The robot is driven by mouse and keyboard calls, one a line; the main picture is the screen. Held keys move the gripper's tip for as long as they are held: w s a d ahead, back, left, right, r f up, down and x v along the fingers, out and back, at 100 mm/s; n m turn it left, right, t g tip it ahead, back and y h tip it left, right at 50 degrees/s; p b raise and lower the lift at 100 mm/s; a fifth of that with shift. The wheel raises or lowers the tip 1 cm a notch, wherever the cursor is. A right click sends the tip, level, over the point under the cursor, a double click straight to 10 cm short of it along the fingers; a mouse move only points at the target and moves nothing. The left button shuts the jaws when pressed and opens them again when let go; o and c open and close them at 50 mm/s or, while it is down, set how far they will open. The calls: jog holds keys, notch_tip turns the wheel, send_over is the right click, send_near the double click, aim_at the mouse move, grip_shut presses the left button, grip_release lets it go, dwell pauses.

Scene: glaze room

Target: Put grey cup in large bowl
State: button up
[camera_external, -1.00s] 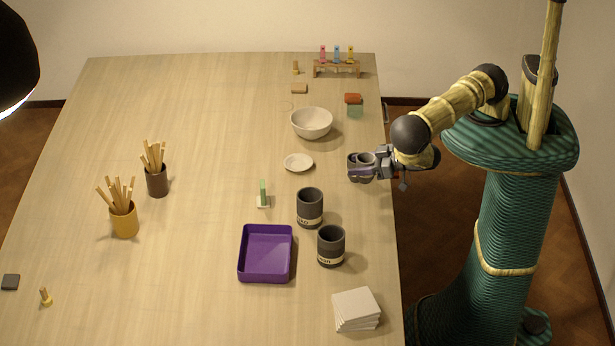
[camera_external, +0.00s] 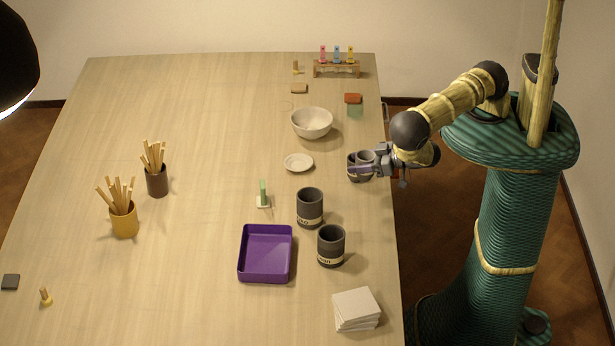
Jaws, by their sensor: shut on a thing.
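My gripper (camera_external: 362,169) is at the table's right edge, shut on a small grey cup (camera_external: 353,161). The fingers cover part of the cup, and I cannot tell whether its base touches the table. The large bowl (camera_external: 312,123) is pale and empty-looking, standing upright on the table, up and to the left of my gripper. A small white dish (camera_external: 298,163) lies flat between the bowl and the dark cups, left of my gripper.
Two dark labelled cups (camera_external: 310,208) (camera_external: 331,246) stand below my gripper in the picture. A purple tray (camera_external: 265,278), a green-topped stand (camera_external: 263,195) and white tiles (camera_external: 356,309) are nearby. The table's centre is clear.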

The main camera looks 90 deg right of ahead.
jog(key=w+d+f+m+g+h+b, duration=0.35)
jog(key=w+d+m+h+b, duration=0.25)
jog(key=w+d+b, duration=0.8)
jog(key=d+r+m+g+h+b, duration=0.1)
jog(key=d+r+b, duration=0.2)
jog(key=d, duration=0.7)
jog(key=w+d+r+m+g+h+b, duration=0.1)
jog(key=d+r+b, duration=0.2)
jog(key=d, duration=0.7)
jog(key=shift+w+r+h+b, duration=0.15)
jog(key=shift+r+h+b, duration=0.2)
jog(key=shift+r+h, duration=0.05)
jog(key=shift+f, duration=0.1)
notch_tip(320, 180, down, 6)
jog(key=shift+r+p, duration=0.15)
jog(key=shift+p, duration=0.3)
